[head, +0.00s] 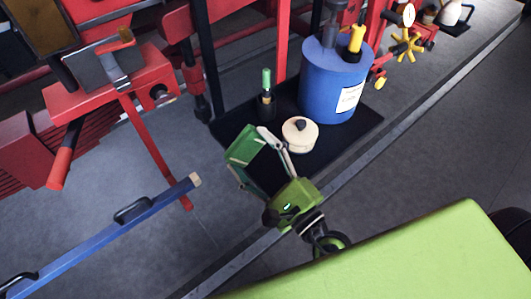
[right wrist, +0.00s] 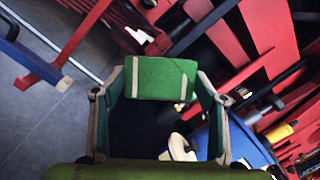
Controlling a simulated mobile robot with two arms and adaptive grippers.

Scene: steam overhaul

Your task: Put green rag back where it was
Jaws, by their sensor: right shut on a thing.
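The green rag (head: 246,144), a folded green cloth with pale stripes, is held between the fingertips of my right gripper (head: 254,153). In the right wrist view the rag (right wrist: 170,79) spans the gap between the two fingers, which are shut on it. In the head view the rag shows over the left edge of a black tray (head: 330,155). I cannot tell its exact height above the tray. My left gripper is in neither view.
On the tray stand a blue drum (head: 328,90), a cream round lidded pot (head: 299,136) and a green-topped bottle (head: 266,95). Red machinery (head: 140,82) and a blue bar (head: 110,232) lie to the left. A bright green surface (head: 420,250) fills the lower right.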

